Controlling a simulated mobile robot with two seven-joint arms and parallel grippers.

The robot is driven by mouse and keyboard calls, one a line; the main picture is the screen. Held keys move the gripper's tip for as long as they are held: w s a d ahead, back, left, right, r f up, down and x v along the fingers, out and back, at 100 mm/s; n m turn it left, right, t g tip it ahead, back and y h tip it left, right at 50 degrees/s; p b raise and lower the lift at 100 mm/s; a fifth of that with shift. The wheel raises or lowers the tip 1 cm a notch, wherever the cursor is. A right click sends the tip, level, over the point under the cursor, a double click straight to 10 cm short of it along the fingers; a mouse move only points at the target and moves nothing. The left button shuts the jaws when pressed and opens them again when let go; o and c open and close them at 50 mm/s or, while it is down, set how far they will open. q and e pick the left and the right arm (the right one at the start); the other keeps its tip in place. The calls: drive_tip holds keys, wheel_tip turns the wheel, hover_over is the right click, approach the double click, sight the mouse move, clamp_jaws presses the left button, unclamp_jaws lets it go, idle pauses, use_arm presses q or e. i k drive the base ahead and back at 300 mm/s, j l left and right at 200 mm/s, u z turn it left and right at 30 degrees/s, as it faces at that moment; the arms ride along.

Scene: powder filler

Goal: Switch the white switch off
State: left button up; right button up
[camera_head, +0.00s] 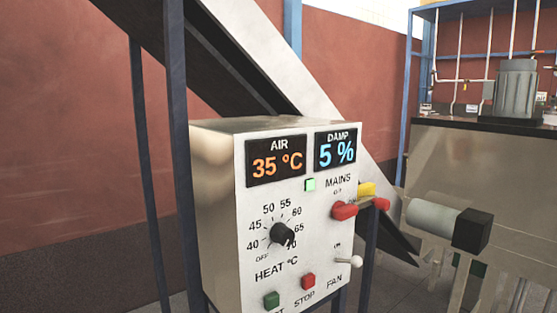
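The white switch (351,261) is a small toggle lever with a round tip on the front of the metal control box (222,225), at its lower right. It sits above the FAN label, with a small, hard-to-read label just above it. The lever sticks out to the right in the picture; I cannot tell for certain which position it is in. Neither of my grippers shows in the head view, and nothing touches the switch.
The box also carries a red MAINS handle (345,210), a black HEAT knob (281,234), a green button (271,300), a red STOP button (308,281) and two displays reading 35 °C and 5 %. Dark posts (182,150) stand left. A metal machine (500,180) stands right.

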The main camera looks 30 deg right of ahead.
sight(356, 262)
drive_tip(key=z, duration=1.55)
